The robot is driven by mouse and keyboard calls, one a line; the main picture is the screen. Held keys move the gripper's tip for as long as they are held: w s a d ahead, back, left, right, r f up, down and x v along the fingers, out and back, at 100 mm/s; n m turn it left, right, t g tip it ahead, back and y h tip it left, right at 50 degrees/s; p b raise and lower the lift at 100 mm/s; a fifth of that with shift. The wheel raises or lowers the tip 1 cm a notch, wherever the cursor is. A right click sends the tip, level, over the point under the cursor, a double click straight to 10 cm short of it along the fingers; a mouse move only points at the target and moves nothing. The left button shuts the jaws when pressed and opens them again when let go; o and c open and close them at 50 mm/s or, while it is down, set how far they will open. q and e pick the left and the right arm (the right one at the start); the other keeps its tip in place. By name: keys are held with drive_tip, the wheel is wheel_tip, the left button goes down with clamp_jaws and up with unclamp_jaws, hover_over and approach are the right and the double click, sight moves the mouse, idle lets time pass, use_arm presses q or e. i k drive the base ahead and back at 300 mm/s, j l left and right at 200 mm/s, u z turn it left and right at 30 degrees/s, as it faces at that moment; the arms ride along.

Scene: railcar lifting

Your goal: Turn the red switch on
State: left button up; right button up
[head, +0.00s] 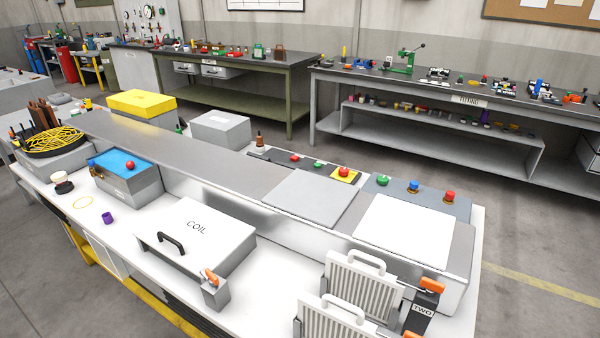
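Several red controls are in view, and I cannot tell which one is the red switch. A red knob (449,196) stands on the grey-blue panel (461,211) at the right of the bench, beside a blue knob (413,186) and a green one (382,180). A red mushroom button (343,171) sits on a yellow base further left. A small red button (295,158) is left of it. A red ball-shaped knob (130,165) is on a blue-topped grey box (130,184). Neither of my grippers is in view.
A box marked COIL (196,228) with a black handle lies on the white bench. White ribbed blocks (362,285) and an orange-handled device marked TWO (422,308) stand at the front right. Workbenches (460,97) line the back wall, with open floor before them.

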sight(343, 171)
drive_tip(key=k+l, duration=0.1)
drive_tip(key=l, duration=0.15)
drive_tip(key=k+l, duration=0.1)
drive_tip(key=l, duration=0.55)
drive_tip(key=k+l+u, duration=0.1)
drive_tip(key=l, duration=0.3)
drive_tip(key=k+l, duration=0.1)
drive_tip(key=l, duration=0.3)
drive_tip(key=k+l+u, duration=0.1)
drive_tip(key=l, duration=0.25)
drive_tip(key=i+l, duration=0.15)
drive_tip(key=l, duration=0.2)
drive_tip(key=i+l+u, duration=0.15)
drive_tip(key=l, duration=0.2)
drive_tip(key=i+l, duration=0.2)
drive_tip(key=l, duration=0.15)
drive_tip(key=i+l+u, duration=0.15)
drive_tip(key=l, duration=0.25)
drive_tip(key=i+l, duration=0.2)
drive_tip(key=l, duration=0.15)
drive_tip(key=i+l+u, duration=0.15)
drive_tip(key=i+l, duration=0.25)
drive_tip(key=l, duration=0.3)
drive_tip(key=i+l+u, duration=0.1)
drive_tip(key=l, duration=0.3)
drive_tip(key=i+l, duration=0.3)
drive_tip(key=i+l+u, duration=0.15)
drive_tip(key=l, duration=0.3)
drive_tip(key=i+l, duration=0.2)
drive_tip(key=l, duration=0.2)
